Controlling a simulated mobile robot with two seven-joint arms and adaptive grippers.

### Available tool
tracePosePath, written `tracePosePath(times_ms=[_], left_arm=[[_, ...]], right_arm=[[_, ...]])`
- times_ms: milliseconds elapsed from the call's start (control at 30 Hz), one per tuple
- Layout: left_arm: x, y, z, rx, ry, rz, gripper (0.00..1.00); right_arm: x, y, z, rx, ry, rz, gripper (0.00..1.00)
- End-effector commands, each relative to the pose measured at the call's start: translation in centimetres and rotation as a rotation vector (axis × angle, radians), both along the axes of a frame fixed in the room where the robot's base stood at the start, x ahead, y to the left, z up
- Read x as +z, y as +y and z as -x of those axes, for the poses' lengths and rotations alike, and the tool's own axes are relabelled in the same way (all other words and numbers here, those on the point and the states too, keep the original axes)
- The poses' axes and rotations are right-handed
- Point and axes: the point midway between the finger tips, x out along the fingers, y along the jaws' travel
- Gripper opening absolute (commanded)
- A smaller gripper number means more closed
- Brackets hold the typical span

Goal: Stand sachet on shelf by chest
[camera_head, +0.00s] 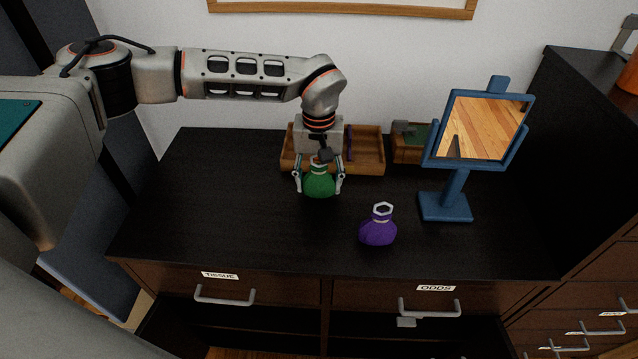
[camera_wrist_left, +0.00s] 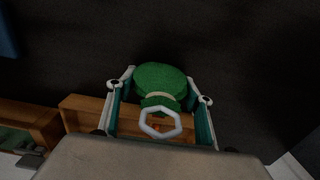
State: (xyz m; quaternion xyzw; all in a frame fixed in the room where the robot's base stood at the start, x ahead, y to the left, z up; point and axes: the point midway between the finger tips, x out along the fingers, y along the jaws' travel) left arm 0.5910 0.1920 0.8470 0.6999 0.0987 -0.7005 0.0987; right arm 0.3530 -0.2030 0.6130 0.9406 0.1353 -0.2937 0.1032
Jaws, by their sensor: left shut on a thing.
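A green sachet (camera_head: 319,183) is between the fingers of my left gripper (camera_head: 320,187), which is shut on it. The sachet is upright, just in front of the wooden tray; I cannot tell whether its base touches the black top. In the left wrist view the green sachet (camera_wrist_left: 160,78) shows with a pale hexagonal ring at its neck, a finger on each side. A purple sachet (camera_head: 378,232) with a similar pale ring stands on the black dresser top (camera_head: 220,215), nearer the front. A small wooden chest-like box (camera_head: 408,155) stands at the back. My right gripper is out of view.
A wooden tray (camera_head: 369,168) lies behind the green sachet. A blue-framed mirror (camera_head: 446,206) stands to the right, beside a tall dark cabinet (camera_head: 600,140). Labelled drawers (camera_head: 225,285) with handles are below the top. The left part of the top is clear.

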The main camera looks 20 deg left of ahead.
Motion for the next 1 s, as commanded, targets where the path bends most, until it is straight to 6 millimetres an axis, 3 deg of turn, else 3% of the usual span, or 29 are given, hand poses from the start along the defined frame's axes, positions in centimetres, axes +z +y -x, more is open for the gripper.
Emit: tracePosePath(times_ms=[67,433,467,500,533,867,1000], left_arm=[[-0.8,0.0,0.0,0.001,0.001,0.000,0.30],[-1.1,0.0,0.0,0.000,0.000,0.000,0.30],[-1.1,0.0,0.0,0.000,0.000,0.000,0.54],[-1.1,0.0,0.0,0.000,0.000,0.000,0.64],[-1.1,0.0,0.0,0.000,0.000,0.000,0.68],[-1.0,0.0,0.0,0.000,-0.001,0.000,0.68],[0.1,0.0,-0.1,-0.001,-0.004,0.001,0.68]], right_arm=[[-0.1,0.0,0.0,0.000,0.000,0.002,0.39],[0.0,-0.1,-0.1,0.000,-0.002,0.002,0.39],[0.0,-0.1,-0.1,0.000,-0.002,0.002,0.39],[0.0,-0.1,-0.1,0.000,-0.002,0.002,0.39],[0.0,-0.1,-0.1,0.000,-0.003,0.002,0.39],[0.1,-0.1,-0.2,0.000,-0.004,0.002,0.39],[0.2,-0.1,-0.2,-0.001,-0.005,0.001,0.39]])
